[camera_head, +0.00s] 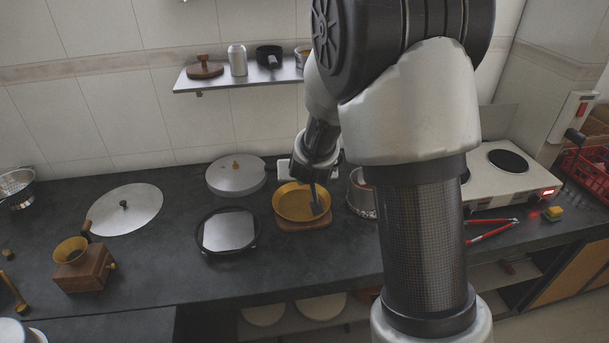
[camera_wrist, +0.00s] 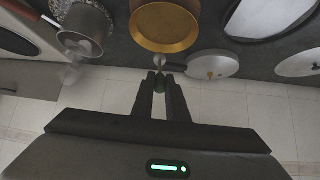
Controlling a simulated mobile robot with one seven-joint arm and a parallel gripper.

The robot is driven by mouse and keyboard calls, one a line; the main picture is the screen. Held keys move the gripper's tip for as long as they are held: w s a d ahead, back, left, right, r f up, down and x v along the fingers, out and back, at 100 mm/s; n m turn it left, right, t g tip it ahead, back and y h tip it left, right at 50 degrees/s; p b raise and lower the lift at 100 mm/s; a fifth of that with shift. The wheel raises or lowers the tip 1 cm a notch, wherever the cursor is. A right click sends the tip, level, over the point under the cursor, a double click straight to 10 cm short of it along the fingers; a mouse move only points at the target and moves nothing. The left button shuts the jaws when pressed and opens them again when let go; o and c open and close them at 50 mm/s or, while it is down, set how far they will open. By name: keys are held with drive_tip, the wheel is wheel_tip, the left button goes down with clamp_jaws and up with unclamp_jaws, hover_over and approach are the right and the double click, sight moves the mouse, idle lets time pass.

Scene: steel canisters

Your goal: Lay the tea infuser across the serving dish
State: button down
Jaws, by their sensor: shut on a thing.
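The golden round dish (camera_head: 290,208), which appears to be the serving dish, sits on a wooden base on the dark counter. It also shows at the top of the wrist view (camera_wrist: 165,43). My gripper (camera_head: 316,206) points down over the right part of the dish in the head view. In the wrist view my gripper (camera_wrist: 160,78) is shut on a thin thing with a green part between the fingers. A small grey ball, apparently the tea infuser (camera_wrist: 158,61), shows just beyond the fingertips, near the dish rim. I cannot tell whether it touches the dish. The head view does not show the infuser clearly.
A steel pot (camera_head: 360,195) stands close right of the dish. A black-rimmed square-plated pan (camera_head: 228,230) and a round grey lid (camera_head: 236,176) lie to its left. A wooden grinder (camera_head: 85,268) stands further left. Red-handled tongs (camera_head: 490,230) lie near a hotplate (camera_head: 508,185).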

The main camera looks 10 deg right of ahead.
wheel_tip(320, 180, down, 8)
drive_tip(key=b, duration=0.6)
drive_tip(key=shift+r, duration=0.2)
drive_tip(key=c, duration=1.7)
unclamp_jaws()
drive_tip(key=shift+o, duration=0.2)
wheel_tip(320, 180, up, 7)
drive_tip(key=p, duration=0.6)
drive_tip(key=shift+r, duration=0.1)
